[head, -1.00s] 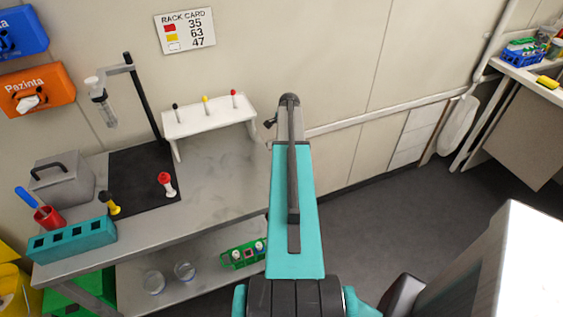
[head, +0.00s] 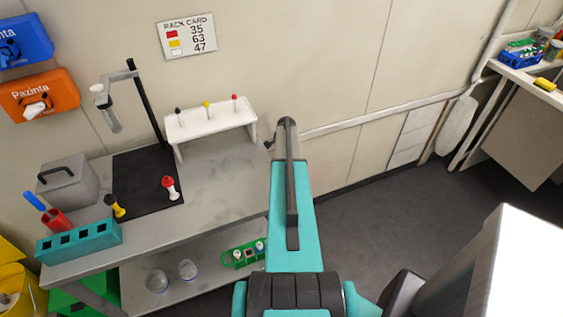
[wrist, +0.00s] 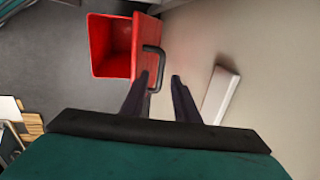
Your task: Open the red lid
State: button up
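In the wrist view a red box (wrist: 110,48) stands at the top, its square face or opening towards the left. A red panel (wrist: 140,38) on its right side carries a black handle (wrist: 158,62). I cannot tell whether this panel is the lid, or how far it is open. My gripper (wrist: 160,78) is open, its two dark fingers apart. The left finger overlaps the lower end of the handle in the picture; contact cannot be told. The right finger is clear of it. In the head view my arm hides the gripper, and the red box does not show.
A bench (head: 215,185) at left holds a teal rack (head: 78,241), a grey box (head: 68,187), a white rack (head: 212,122) and a red-topped vial (head: 170,188). In the wrist view a pale bar (wrist: 220,95) is on the wall at right. Grey floor is clear beyond my arm.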

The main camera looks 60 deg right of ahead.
jog(key=shift+w+d+f+p, duration=0.1)
jog(key=shift+f+p, duration=0.05)
jog(key=shift+f, duration=0.5)
jog(key=shift+w+d+f+p, duration=0.1)
jog(key=shift+f+p, duration=0.05)
jog(key=shift+f, duration=0.45)
grip_shut()
dwell(0.7)
